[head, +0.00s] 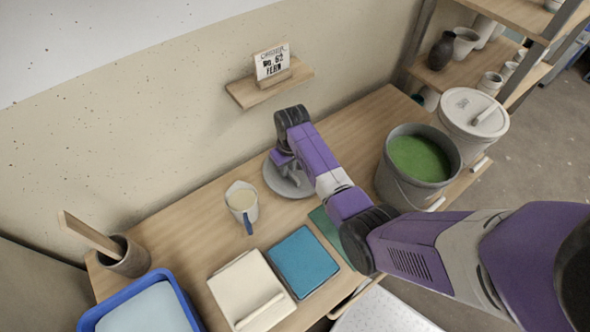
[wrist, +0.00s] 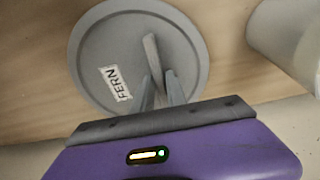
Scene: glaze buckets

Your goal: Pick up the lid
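The round grey lid (wrist: 102,55) with a bar handle (wrist: 152,52) and a white "FERN" label fills the middle of the wrist view. In the head view the lid (head: 275,183) lies flat on the wooden table near the wall, partly hidden by my gripper. My gripper (wrist: 159,78) is over the lid, its two fingers apart, with the near end of the handle between or just beyond the fingertips. Contact with the handle cannot be told. The grey bucket (head: 392,178) of green glaze stands open to the right.
A white pitcher (head: 243,207) stands left of the lid; a lidded white bucket (head: 462,124) stands at the back right. A card shelf (head: 262,91) juts from the wall. Tiles (head: 303,262), a blue tray (head: 90,318) and a brush pot (head: 130,262) are nearer or left.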

